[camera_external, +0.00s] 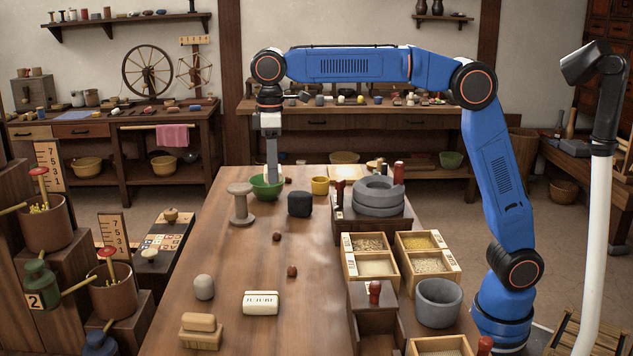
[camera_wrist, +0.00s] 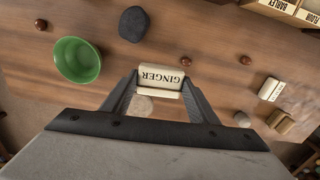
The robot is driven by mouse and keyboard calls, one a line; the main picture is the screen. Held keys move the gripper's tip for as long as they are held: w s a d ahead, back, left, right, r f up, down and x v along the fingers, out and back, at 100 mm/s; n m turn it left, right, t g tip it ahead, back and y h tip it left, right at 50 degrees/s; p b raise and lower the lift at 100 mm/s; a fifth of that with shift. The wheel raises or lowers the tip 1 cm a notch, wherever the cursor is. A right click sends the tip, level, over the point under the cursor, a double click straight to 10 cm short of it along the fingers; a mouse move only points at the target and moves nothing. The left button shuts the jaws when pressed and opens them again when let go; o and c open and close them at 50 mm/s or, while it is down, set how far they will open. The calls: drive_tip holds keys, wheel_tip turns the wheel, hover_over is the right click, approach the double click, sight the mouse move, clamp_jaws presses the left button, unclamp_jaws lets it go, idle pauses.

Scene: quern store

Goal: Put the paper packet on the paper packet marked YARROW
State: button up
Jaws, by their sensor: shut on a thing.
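My gripper (camera_wrist: 158,80) is shut on a cream paper packet marked GINGER (camera_wrist: 160,77), whose label reads upside down in the wrist view. In the external view my gripper (camera_external: 271,176) points down over the far part of the table, by the green bowl; I cannot make out the held packet there. Another cream packet, marked JUJUBE (camera_external: 261,302), lies flat on the near part of the table. It also seems to show at the right of the wrist view (camera_wrist: 271,89), its label too small to read. I can read no YARROW label in either view.
The green bowl (camera_external: 267,188), a spool-shaped stand (camera_external: 241,205) and a dark stone (camera_external: 300,204) stand near my gripper. Grain boxes (camera_external: 378,267) and stacked stone rings (camera_external: 379,197) line the right side. The table's middle is mostly clear, with small brown balls (camera_external: 292,271).

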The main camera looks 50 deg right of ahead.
drive_tip(key=s+d, duration=0.3)
drive_tip(key=d, duration=1.3)
drive_tip(key=s+d, duration=0.2)
drive_tip(key=d, duration=1.4)
drive_tip(key=shift+m, duration=0.4)
drive_tip(key=shift+s+d+f, duration=0.1)
drive_tip(key=shift+s+f, duration=0.05)
drive_tip(key=shift+f, duration=2.5)
drive_tip(key=shift+s+d+f, duration=0.1)
drive_tip(key=shift+f, duration=2.5)
drive_tip(key=shift+f, duration=0.15)
drive_tip(key=o, duration=1)
drive_tip(key=shift+o, duration=0.2)
wheel_tip(320, 180, up, 12)
drive_tip(key=shift+r, duration=0.2)
